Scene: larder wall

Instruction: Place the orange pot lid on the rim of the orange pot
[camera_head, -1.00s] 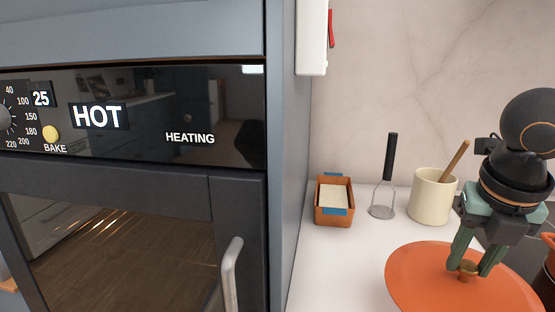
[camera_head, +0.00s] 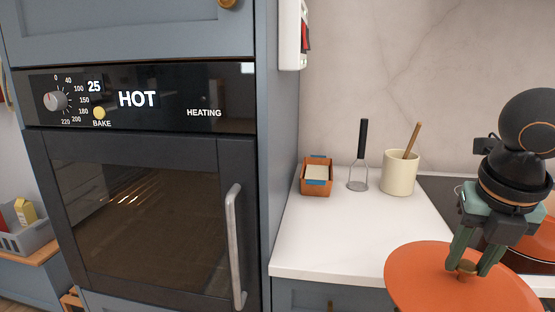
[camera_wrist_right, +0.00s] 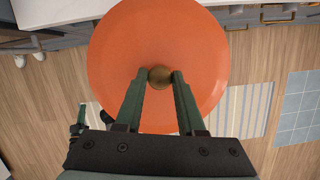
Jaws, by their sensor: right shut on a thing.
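The orange pot lid (camera_head: 425,278) is a wide disc with a small brownish knob. My right gripper (camera_head: 466,268) is shut on that knob and holds the lid raised in front of the counter. In the right wrist view the lid (camera_wrist_right: 120,45) spreads beyond the fingers, with the knob (camera_wrist_right: 159,78) between the tips. The orange pot (camera_head: 536,243) shows at the right edge on the hob, partly hidden by my right arm and the lid. A small green and black part, seemingly my left gripper (camera_wrist_right: 82,112), shows low left in the wrist view; its jaws are unclear.
A white counter (camera_head: 340,240) runs left of the hob. An orange box (camera_head: 317,187), a masher (camera_head: 361,150) and a cream utensil crock (camera_head: 398,175) stand at its back. The oven (camera_head: 150,210) with its upright handle fills the left. Wooden floor (camera_wrist_right: 40,100) lies below the lid.

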